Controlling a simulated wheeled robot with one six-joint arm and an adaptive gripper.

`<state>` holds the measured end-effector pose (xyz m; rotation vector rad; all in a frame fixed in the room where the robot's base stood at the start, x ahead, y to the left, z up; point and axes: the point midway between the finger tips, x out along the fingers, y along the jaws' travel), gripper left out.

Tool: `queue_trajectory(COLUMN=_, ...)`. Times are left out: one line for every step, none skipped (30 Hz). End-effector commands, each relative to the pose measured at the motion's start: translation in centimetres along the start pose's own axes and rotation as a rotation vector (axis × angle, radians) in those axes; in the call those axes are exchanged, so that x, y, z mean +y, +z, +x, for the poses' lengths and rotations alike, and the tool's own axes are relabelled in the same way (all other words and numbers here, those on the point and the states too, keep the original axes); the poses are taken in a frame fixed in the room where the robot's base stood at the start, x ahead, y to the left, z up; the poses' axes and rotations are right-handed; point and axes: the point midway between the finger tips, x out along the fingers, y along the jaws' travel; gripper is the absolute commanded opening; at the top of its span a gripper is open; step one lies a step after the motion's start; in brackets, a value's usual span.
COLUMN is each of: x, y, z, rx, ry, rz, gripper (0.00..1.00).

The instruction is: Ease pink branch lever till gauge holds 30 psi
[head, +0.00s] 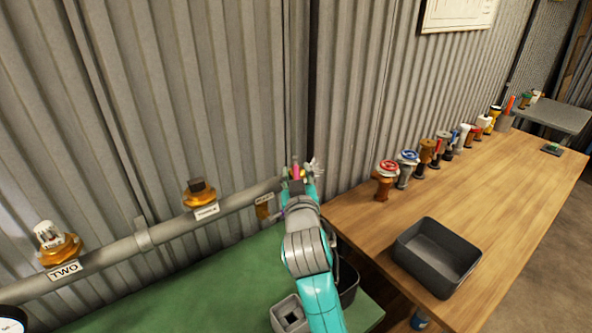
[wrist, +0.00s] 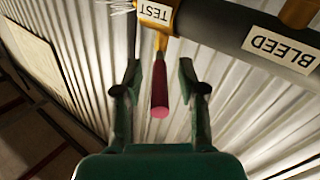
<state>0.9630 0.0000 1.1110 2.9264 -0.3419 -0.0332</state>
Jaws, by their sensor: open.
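The pink lever (wrist: 159,88) shows in the wrist view, with a bright pink end and a yellow stem below the "TEST" label (wrist: 156,14). My gripper (wrist: 160,78) is open, with one finger on each side of the lever and visible gaps to both. In the head view the lever (head: 296,171) is a small pink bit at the tip of my gripper (head: 298,184), at the pipe's right end. A white round dial (head: 12,320), perhaps the gauge, is cut off at the lower left corner; its reading is not legible.
A "BLEED" label (wrist: 279,46) is near the lever. The wooden bench (head: 500,190) at right bears several valves and a dark tray (head: 402,258).

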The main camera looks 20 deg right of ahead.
Motion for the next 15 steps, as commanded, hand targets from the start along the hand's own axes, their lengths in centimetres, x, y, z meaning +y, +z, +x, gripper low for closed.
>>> queue_trajectory(x=0.0, y=0.0, z=0.6, rx=-0.001, ry=0.001, rz=0.000, gripper=0.40)
queue_trajectory(x=0.0, y=0.0, z=0.9, rx=0.000, ry=0.001, rz=0.000, gripper=0.40)
queue_trajectory(x=0.0, y=0.0, z=1.2, rx=0.000, ry=0.000, rz=0.000, gripper=0.40)
queue_trajectory(x=0.0, y=0.0, z=1.4, rx=-0.001, ry=0.000, rz=0.000, gripper=0.40)
queue_trajectory(x=0.0, y=0.0, z=1.6, rx=-0.001, ry=0.000, rz=-0.001, gripper=0.40)
queue_trajectory(x=0.0, y=0.1, z=1.7, rx=-0.001, ry=0.000, rz=-0.001, gripper=0.40)
queue_trajectory(x=0.0, y=0.0, z=1.8, rx=-0.001, ry=0.000, rz=-0.001, gripper=0.40)
queue_trajectory(x=0.0, y=0.0, z=1.9, rx=-0.001, ry=0.000, rz=0.000, gripper=0.40)
queue_trajectory(x=0.0, y=0.0, z=1.9, rx=-0.001, ry=0.000, rz=0.000, gripper=0.40)
queue_trajectory(x=0.0, y=0.0, z=2.0, rx=0.000, ry=0.000, rz=0.000, gripper=0.40)
queue_trajectory(x=0.0, y=0.0, z=2.0, rx=0.000, ry=0.000, rz=0.000, gripper=0.40)
queue_trajectory(x=0.0, y=0.0, z=2.0, rx=0.000, ry=0.000, rz=0.000, gripper=0.40)
queue_trajectory(x=0.0, y=0.0, z=1.9, rx=0.000, ry=0.000, rz=0.000, gripper=0.40)
queue_trajectory(x=0.0, y=0.0, z=1.9, rx=0.000, ry=0.000, rz=0.000, gripper=0.40)
queue_trajectory(x=0.0, y=0.0, z=1.9, rx=0.000, ry=0.000, rz=0.000, gripper=0.40)
